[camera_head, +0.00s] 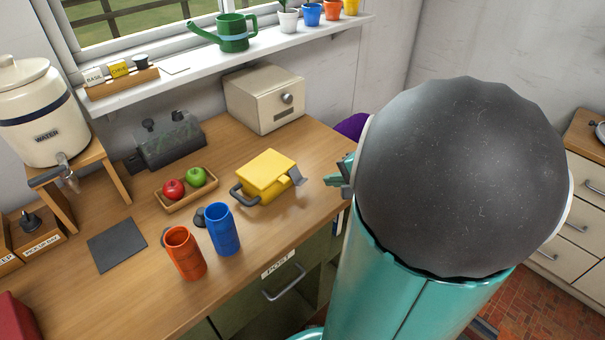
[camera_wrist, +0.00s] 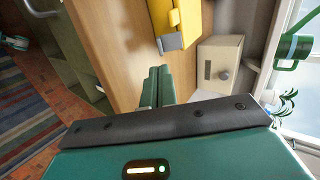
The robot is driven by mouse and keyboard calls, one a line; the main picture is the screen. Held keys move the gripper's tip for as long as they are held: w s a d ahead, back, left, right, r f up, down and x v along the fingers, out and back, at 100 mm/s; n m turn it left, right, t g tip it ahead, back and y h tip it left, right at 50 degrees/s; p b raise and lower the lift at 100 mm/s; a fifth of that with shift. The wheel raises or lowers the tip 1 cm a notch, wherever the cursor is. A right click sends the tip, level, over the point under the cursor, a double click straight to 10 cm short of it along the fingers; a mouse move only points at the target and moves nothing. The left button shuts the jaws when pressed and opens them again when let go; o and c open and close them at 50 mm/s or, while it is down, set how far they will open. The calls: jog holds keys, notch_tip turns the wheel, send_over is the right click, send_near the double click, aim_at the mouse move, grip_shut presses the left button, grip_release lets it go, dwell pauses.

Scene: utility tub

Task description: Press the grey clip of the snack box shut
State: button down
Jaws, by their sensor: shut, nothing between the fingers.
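The yellow snack box (camera_head: 264,171) stands on the wooden counter, with its lid down over the body. Its grey clip (camera_head: 296,175) is on the right side and sticks outward at a slant, away from the wall of the box. A dark grey handle (camera_head: 240,196) is at the left end. My gripper (camera_head: 333,181) is to the right of the clip, apart from it, shut and empty. In the wrist view the shut fingers (camera_wrist: 157,84) point toward the box (camera_wrist: 186,18), and the clip (camera_wrist: 171,43) shows just beyond their tips.
A blue cup (camera_head: 223,230) and an orange cup (camera_head: 185,253) stand in front of the box. A wooden tray (camera_head: 187,201) with two apples is to its left. Counter right of the box is clear.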

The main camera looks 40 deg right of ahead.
aim_at(304, 182)
jog(key=x, duration=0.8)
jog(key=shift+w, duration=0.1)
